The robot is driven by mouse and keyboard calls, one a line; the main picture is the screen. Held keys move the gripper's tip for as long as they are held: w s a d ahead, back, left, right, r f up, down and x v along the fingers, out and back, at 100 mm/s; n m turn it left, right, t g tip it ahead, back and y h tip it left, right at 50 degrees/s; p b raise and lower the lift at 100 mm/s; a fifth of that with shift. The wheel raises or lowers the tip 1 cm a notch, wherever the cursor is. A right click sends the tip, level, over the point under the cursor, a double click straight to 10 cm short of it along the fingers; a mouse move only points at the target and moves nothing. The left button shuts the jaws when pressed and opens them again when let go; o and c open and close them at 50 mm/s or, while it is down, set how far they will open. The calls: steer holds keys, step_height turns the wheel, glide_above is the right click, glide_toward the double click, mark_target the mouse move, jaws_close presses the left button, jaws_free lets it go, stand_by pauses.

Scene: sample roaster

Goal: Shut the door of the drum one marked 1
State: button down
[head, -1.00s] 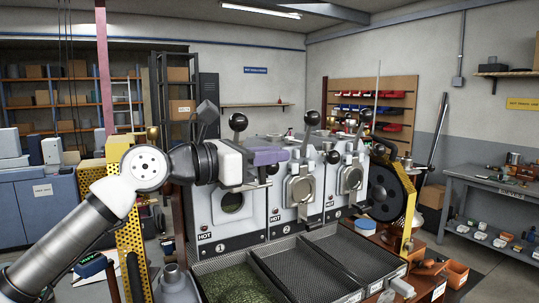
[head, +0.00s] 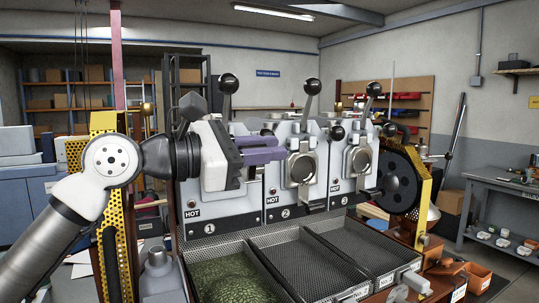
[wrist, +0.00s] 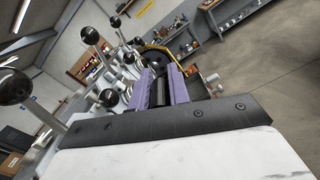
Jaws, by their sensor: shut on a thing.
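Drum one, marked 1 (head: 209,229), is the leftmost white unit of the roaster. My gripper (head: 272,150) is in front of its upper part, its purple fingers pointing right. In the wrist view the purple fingers (wrist: 162,82) are close together with a dark bar between them. This appears to be the handle of the drum one door, though most of it is hidden. The door itself and the round drum opening are hidden behind my gripper in the head view, so I cannot tell the door's angle.
Drum two (head: 286,213) and drum three (head: 335,189) stand close on the right, with upright black-knobbed levers (head: 312,86) above. Mesh trays lie below, the left one (head: 188,262) holding green beans. A yellow perforated guard (head: 105,123) stands at left.

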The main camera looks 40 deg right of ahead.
step_height(320, 180, down, 9)
steer(key=w+m+b, duration=0.1)
steer(key=m+b, duration=0.4)
steer(key=b, duration=0.3)
steer(key=shift+w+d+f+m, duration=0.2)
steer(key=shift+w+m, duration=0.1)
steer(key=shift+m, duration=0.1)
steer(key=c, duration=1.3)
jaws_free()
steer(key=b+v, duration=0.2)
steer(key=v, duration=1.2)
steer(key=shift+d, duration=0.1)
